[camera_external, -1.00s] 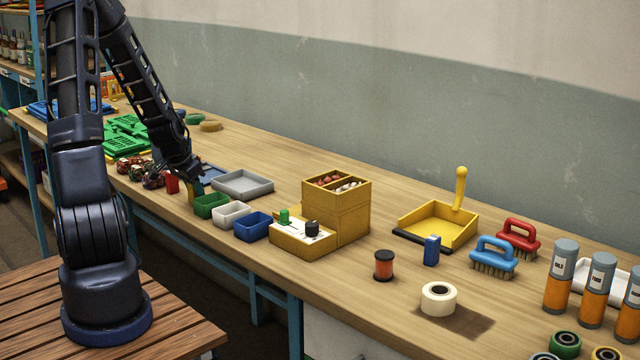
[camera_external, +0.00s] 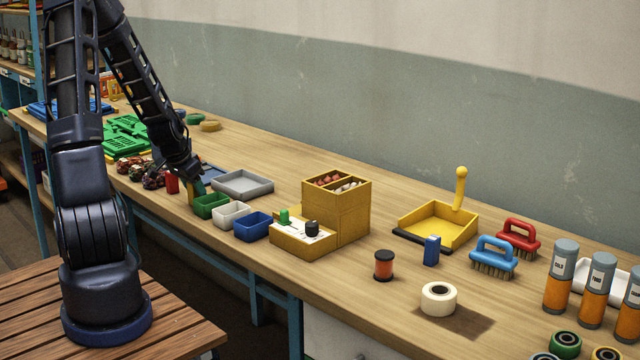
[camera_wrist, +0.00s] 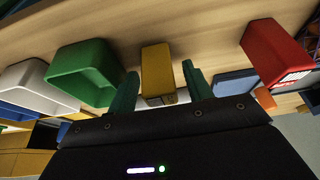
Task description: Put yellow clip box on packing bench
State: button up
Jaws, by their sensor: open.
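The yellow clip box (camera_wrist: 157,65) stands in the wrist view just beyond and between my gripper's two green fingers. In the external view a yellow sliver of it (camera_external: 191,195) shows beside the green bin, mostly hidden by my gripper. My gripper (camera_wrist: 160,88) is open, with a finger toward each side of the box; I cannot tell whether either touches it. In the external view my gripper (camera_external: 193,183) is low over the front of the long wooden bench (camera_external: 390,210). I cannot tell whether this is the packing bench.
A green bin (camera_wrist: 85,72) is close left of the box in the wrist view, and a red box (camera_wrist: 272,50) is to the right. A white bin (camera_external: 231,215), blue bin (camera_external: 254,226) and grey tray (camera_external: 243,184) are near.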

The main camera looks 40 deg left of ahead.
jog(key=v, duration=1.1)
jog(key=shift+r, duration=0.25)
dwell(0.3)
jog(key=s+d+r+g+y, duration=0.1)
jog(key=d+r, duration=0.3)
jog(key=d, duration=0.5)
jog(key=s+d+r+g+y, duration=0.1)
jog(key=d+r, duration=0.4)
jog(key=d, duration=0.4)
jog(key=s+d+r+t+h, duration=0.2)
jog(key=s+d+r, duration=0.8)
jog(key=s, duration=0.3)
jog(key=shift+s+d+r, duration=0.25)
jog(key=shift+s+d, duration=0.15)
jog(key=shift+d, duration=0.2)
